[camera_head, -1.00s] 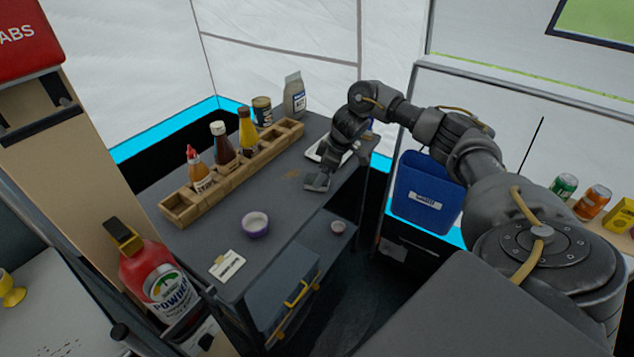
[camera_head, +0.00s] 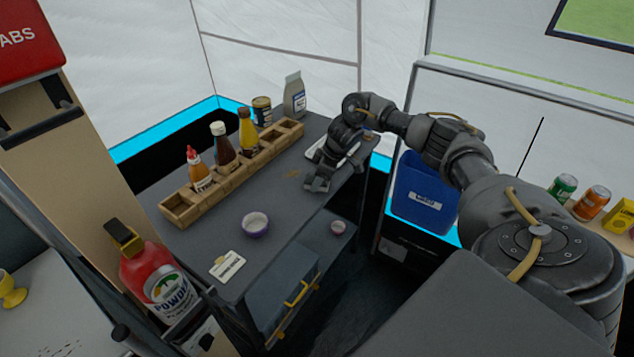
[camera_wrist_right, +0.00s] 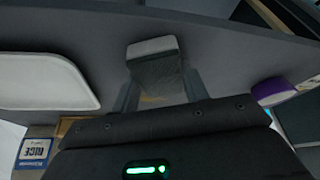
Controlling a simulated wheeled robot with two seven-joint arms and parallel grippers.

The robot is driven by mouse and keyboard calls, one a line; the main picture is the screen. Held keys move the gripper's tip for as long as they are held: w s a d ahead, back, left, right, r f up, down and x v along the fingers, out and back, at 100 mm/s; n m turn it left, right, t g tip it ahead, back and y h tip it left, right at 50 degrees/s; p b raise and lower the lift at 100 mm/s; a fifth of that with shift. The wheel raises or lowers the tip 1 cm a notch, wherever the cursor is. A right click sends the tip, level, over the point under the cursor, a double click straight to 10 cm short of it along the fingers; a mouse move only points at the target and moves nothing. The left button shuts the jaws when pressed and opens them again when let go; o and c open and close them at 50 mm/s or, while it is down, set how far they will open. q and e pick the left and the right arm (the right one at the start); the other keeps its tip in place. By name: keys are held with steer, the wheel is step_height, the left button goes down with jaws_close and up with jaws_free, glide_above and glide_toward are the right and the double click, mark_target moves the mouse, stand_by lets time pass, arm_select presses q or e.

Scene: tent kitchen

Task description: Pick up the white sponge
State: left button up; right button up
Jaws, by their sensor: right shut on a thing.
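The white sponge (camera_wrist_right: 152,47) shows in the right wrist view as a small pale block, its near part in shadow. It sits between the two fingers of my right gripper (camera_wrist_right: 158,84), which is shut on it. In the head view my right gripper (camera_head: 317,184) is low at the right edge of the dark table (camera_head: 290,205), and the sponge cannot be made out there. Whether the sponge still touches the table is unclear. My left gripper is not in view.
A white tray (camera_head: 314,150) lies just behind my right gripper. A wooden rack (camera_head: 230,172) with several sauce bottles stands to the left. A purple-rimmed bowl (camera_head: 255,225) and a small card (camera_head: 227,265) are nearer. A blue bin (camera_head: 424,195) stands right of the table.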

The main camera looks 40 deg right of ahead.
mark_target(313, 178)
steer(key=shift+r, duration=0.1)
steer(key=shift+r, duration=0.3)
step_height(313, 178, up, 2)
steer(key=shift+w+r+b, duration=0.1)
steer(key=shift+b, duration=0.2)
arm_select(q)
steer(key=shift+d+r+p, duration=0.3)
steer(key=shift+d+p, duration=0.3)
arm_select(e)
steer(key=s+a+r, duration=0.2)
steer(key=s+r, duration=0.3)
steer(key=s, duration=0.1)
steer(key=s+a+r, duration=0.2)
steer(key=s+r, duration=0.3)
steer(key=s, duration=0.2)
steer(key=shift+s+a, duration=0.2)
steer(key=shift+a, duration=0.15)
